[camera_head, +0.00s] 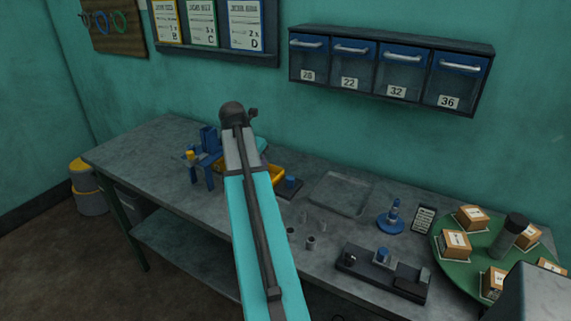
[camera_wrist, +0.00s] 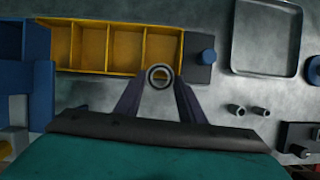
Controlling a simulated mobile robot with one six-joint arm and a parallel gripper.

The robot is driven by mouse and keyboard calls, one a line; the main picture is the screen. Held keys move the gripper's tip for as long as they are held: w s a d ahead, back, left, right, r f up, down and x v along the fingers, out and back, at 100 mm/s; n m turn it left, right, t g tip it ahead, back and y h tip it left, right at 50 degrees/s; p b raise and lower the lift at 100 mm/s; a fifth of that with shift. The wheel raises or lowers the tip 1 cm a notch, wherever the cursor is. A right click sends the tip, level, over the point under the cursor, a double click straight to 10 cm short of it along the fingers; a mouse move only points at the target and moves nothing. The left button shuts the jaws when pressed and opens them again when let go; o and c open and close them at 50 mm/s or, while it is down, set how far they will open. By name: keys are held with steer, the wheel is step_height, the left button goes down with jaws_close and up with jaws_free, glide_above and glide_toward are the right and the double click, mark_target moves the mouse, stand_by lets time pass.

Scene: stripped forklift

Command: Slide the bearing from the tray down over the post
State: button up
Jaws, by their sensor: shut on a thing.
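My gripper (camera_wrist: 160,84) is shut on the bearing (camera_wrist: 160,70), a small metal ring with a dark bore, facing the wrist camera. In the wrist view the bearing overlaps the front edge of the yellow compartment tray (camera_wrist: 117,27); its height above the bench is unclear. A short blue post (camera_wrist: 207,56) on a dark block stands right of the tray, apart from the bearing. The post also shows in the head view (camera_head: 291,181), right of my arm. My arm hides the gripper and bearing there. I cannot tell which upright piece is the task's post.
A shallow grey tray (camera_wrist: 265,38) lies right of the blue post. Two small metal sleeves (camera_wrist: 250,110) stand before it. A blue stand (camera_head: 205,171) is left of the yellow tray. A dark fixture (camera_head: 381,272), a blue cone (camera_head: 391,221) and a green turntable (camera_head: 452,263) are farther right.

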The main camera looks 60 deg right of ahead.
steer(key=w+a+f+n, duration=0.1)
steer(key=w+a, duration=0.5)
steer(key=a, duration=0.3)
steer(key=w+a+f+n+t, duration=0.1)
steer(key=w+a, duration=0.4)
steer(key=a, duration=0.4)
steer(key=w+a+f, duration=0.1)
steer(key=w+a, duration=0.5)
steer(key=a, duration=0.2)
steer(key=a+f+m+g, duration=0.1)
steer(key=a+m, duration=0.3)
steer(key=a, duration=0.8)
steer(key=a+f+m+g, duration=0.1)
steer(key=a+m, duration=0.4)
steer(key=a, duration=0.7)
steer(key=shift+s+a+f+g+y, duration=0.25)
steer(key=shift+s+a+g+y, duration=0.1)
steer(key=shift+g, duration=0.55)
